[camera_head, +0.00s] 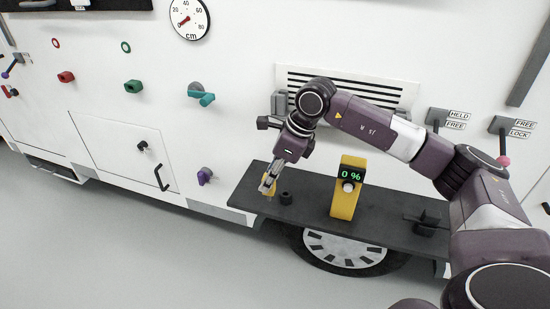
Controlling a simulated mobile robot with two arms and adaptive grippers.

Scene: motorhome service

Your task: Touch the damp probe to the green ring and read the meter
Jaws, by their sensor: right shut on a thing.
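The green ring (126,47) is on the white motorhome wall at the upper left, above a green knob. My right gripper (267,187) points down over the shelf's left part, shut on a small yellow thing (270,191) that looks like the damp probe. The fingers partly hide it, and I cannot tell whether it touches the shelf. The gripper is well to the right of and below the green ring. My left gripper is out of view.
The dark shelf (380,224) juts out above a wheel (345,250). A black cup-like holder (286,198) is beside the gripper. A red ring (56,43), red knob (66,77), green knob (133,86) and teal knob (203,97) are on the wall. The floor at left is clear.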

